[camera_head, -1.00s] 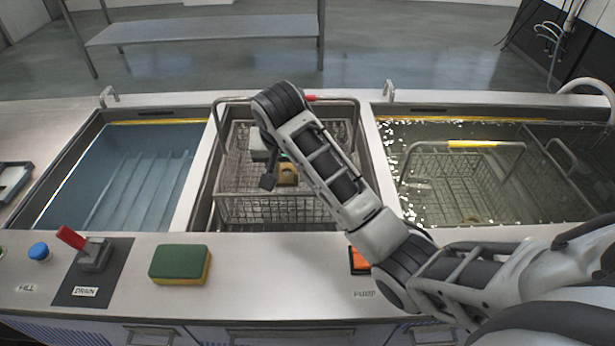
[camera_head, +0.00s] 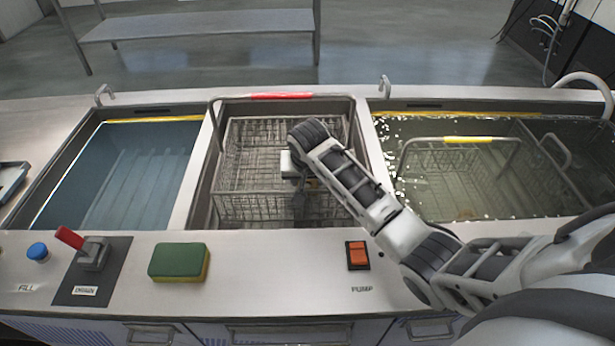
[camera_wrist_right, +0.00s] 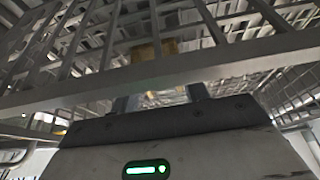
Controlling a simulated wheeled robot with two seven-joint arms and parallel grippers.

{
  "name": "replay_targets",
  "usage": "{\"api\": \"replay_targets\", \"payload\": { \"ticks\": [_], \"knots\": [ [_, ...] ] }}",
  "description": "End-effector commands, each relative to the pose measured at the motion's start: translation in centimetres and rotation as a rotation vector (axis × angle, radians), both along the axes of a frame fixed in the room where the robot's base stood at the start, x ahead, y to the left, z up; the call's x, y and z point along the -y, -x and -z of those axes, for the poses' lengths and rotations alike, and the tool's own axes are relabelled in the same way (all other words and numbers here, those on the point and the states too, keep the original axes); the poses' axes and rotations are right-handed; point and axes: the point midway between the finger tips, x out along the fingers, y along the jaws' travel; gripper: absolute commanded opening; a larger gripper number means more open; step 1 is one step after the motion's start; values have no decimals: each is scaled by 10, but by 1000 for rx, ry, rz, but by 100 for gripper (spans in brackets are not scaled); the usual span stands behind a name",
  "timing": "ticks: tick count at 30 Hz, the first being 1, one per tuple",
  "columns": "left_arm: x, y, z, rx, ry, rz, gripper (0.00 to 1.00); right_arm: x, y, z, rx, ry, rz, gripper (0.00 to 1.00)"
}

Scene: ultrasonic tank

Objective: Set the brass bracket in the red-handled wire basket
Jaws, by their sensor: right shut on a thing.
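The red-handled wire basket (camera_head: 240,187) stands in the middle tank, its red grip (camera_head: 281,96) at the far side. My right gripper (camera_head: 300,204) reaches down into the right half of this basket, partly hidden by my own arm. In the right wrist view, brassy parts of the bracket (camera_wrist_right: 147,51) show beyond a metal bar, and the fingers (camera_wrist_right: 162,98) are partly hidden. Whether the bracket touches the basket floor I cannot tell. My left gripper is not in view.
A yellow-handled basket (camera_head: 455,165) sits in the water-filled right tank (camera_head: 400,130). The left tank (camera_head: 140,165) holds bluish water. On the front ledge are a green sponge (camera_head: 180,262), a red drain lever (camera_head: 70,238) and an orange pump switch (camera_head: 357,254).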

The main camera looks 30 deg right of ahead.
Motion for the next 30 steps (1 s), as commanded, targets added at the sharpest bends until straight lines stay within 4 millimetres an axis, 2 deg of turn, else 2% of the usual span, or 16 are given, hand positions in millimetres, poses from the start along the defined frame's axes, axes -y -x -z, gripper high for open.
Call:
{"api": "replay_targets", "payload": {
  "ticks": [6, 7, 9, 20, 23, 30],
  "knots": [
    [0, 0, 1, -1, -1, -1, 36, 0, -1, 1, 3, 0, 1, 6],
    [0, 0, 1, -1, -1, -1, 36, 0, 0, 2, -1, 0, 0, 54],
    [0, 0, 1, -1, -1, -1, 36, 0, 0, 2, -1, 0, 0, 67],
    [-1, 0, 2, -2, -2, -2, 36, -1, 0, -4, 4, 0, -1, 67],
    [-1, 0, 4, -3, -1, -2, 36, -3, 5, -16, 4, 0, -1, 67],
    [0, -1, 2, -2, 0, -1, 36, -12, 23, -65, 5, -2, -2, 67]
  ]
}}
